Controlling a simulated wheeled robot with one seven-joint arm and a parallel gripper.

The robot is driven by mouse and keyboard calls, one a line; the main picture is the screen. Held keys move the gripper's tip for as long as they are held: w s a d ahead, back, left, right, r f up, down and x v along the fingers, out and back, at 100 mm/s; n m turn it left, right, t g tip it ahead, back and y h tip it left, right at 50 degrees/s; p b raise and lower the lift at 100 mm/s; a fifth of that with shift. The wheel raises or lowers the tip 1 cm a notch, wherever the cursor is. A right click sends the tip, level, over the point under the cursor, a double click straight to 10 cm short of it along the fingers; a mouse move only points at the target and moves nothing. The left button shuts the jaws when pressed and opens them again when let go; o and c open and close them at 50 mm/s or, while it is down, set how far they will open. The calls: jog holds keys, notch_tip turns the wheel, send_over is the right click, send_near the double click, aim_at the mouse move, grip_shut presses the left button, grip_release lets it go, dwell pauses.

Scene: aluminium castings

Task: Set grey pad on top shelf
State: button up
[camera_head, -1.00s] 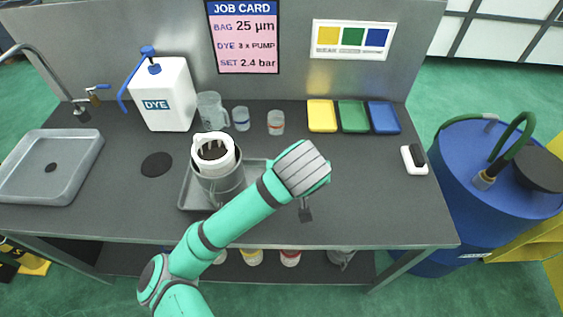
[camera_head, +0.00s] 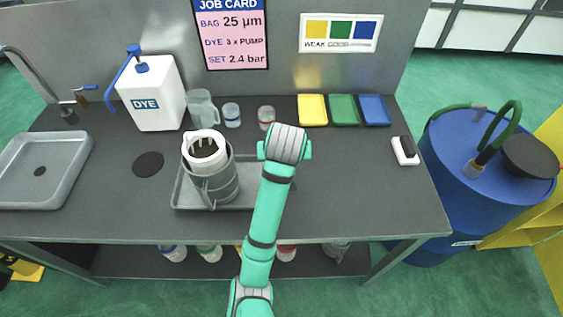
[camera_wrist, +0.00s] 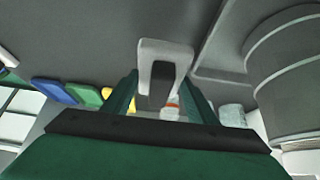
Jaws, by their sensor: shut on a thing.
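In the wrist view my gripper (camera_wrist: 162,92) has its two green fingers on either side of a small pad (camera_wrist: 152,49), light grey with a dark middle. The gripper is shut on it, and the bench top lies behind it. In the head view my wrist hides the gripper and the pad. The wrist is over the bench right of the grey jug. The dark bench top (camera_head: 340,190) and a lower shelf (camera_head: 135,262) beneath it are in view. I see no shelf above the bench.
A grey jug with a white insert (camera_head: 213,180) stands in a shallow tray (camera_head: 247,197) left of my arm. Yellow, green and blue trays (camera_head: 343,110) lie at the back. A black-and-white block (camera_head: 405,151) lies at right. The front right bench is clear.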

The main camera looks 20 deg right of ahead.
jog(key=shift+w+d+f, duration=0.15)
jog(key=shift+f, duration=0.3)
jog(key=shift+w+f, duration=0.15)
jog(key=shift+f, duration=0.3)
jog(key=shift+w+f, duration=0.4)
jog(key=shift+w, duration=0.05)
jog(key=shift+w+f, duration=0.2)
jog(key=shift+f, duration=0.8)
jog(key=shift+w+f, duration=0.15)
jog(key=shift+f, duration=0.8)
jog(key=shift+f, duration=0.15)
jog(key=o, duration=1)
